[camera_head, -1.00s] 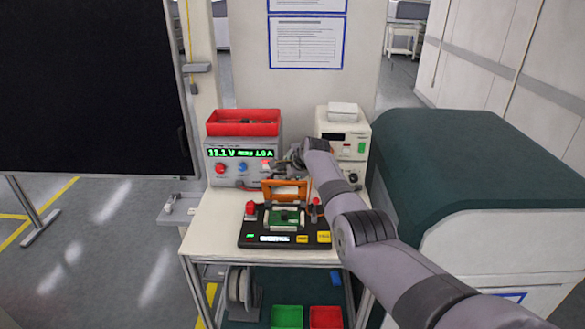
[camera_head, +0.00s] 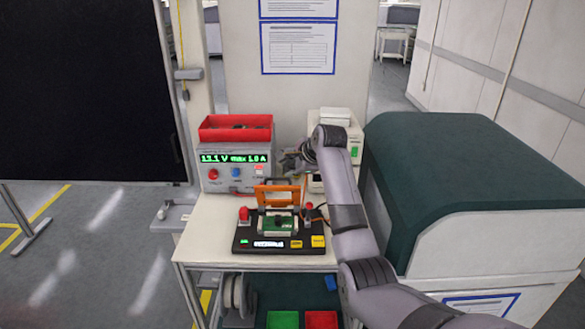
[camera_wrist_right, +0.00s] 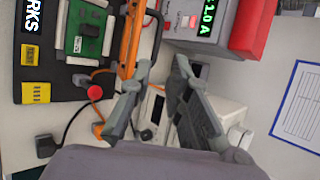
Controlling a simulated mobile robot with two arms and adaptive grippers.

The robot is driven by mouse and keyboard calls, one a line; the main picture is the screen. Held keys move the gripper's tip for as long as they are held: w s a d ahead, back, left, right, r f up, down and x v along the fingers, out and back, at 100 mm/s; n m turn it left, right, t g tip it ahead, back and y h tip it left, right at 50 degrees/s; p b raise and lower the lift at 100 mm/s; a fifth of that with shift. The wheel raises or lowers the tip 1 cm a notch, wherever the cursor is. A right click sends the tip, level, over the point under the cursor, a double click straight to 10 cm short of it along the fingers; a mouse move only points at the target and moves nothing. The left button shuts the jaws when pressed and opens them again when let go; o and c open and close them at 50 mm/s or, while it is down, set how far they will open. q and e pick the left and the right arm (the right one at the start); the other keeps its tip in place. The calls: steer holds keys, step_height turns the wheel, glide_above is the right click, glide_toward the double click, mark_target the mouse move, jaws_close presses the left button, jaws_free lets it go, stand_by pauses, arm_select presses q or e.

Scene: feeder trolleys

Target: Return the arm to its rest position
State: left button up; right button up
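My right arm reaches in from the lower right in the head view. Its gripper (camera_head: 290,162) is above the trolley top, behind the test fixture and in front of the instruments. In the right wrist view the two grey fingers (camera_wrist_right: 161,68) stand apart with nothing between them, so it is open and empty. The black test fixture (camera_head: 243,246) holds a green circuit board (camera_head: 279,224), and its orange frame (camera_head: 279,188) stands raised. The fixture also shows at the left of the right wrist view (camera_wrist_right: 62,72). My left gripper is not in view.
A power supply (camera_head: 213,183) with a lit display carries a red bin (camera_head: 235,133). A cream instrument (camera_head: 355,135) stands behind my right arm. A green-topped cabinet (camera_head: 470,165) is close on the right. Green (camera_head: 283,320) and red bins (camera_head: 321,320) sit below. Floor at left is open.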

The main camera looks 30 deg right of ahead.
steer(key=shift+s+r, duration=0.15)
steer(key=shift+s, duration=0.05)
stand_by(0.4)
